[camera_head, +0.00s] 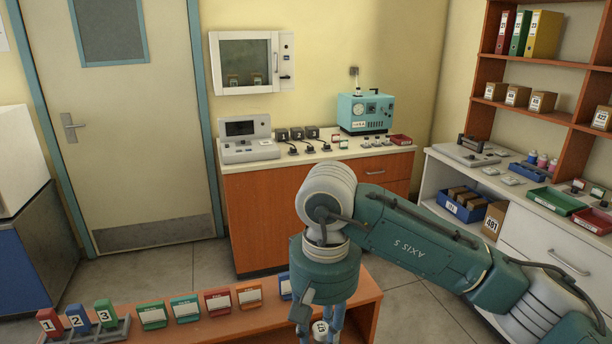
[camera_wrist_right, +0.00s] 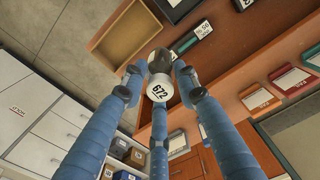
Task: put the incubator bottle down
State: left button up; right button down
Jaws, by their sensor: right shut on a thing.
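The incubator bottle is small and white with a dark top and a printed number label. It shows between the fingers in the right wrist view (camera_wrist_right: 161,91), and its labelled part shows low in the head view (camera_head: 320,329). My right gripper (camera_head: 318,328), with blue fingers, is shut around the bottle, above or at the wooden bench (camera_head: 358,301). I cannot tell whether the bottle touches the bench. The white wall incubator (camera_head: 245,62) has a window with small labelled items behind it. My left gripper is out of view.
On the bench stand numbered red, blue and green holders (camera_head: 78,316) and a row of coloured cards (camera_head: 218,301). An open wooden tray (camera_wrist_right: 126,32) lies close to the bottle in the wrist view. A back counter (camera_head: 300,151) carries instruments; shelves (camera_head: 545,62) stand right.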

jog(key=s+d+f, duration=0.2)
jog(key=s+d, duration=0.3)
jog(key=d, duration=0.3)
jog(key=s+d+f+m, duration=0.1)
jog(key=s+d+f, duration=0.2)
jog(key=d, duration=0.5)
jog(key=shift+s+d, duration=0.35)
jog(key=shift+s, duration=0.5)
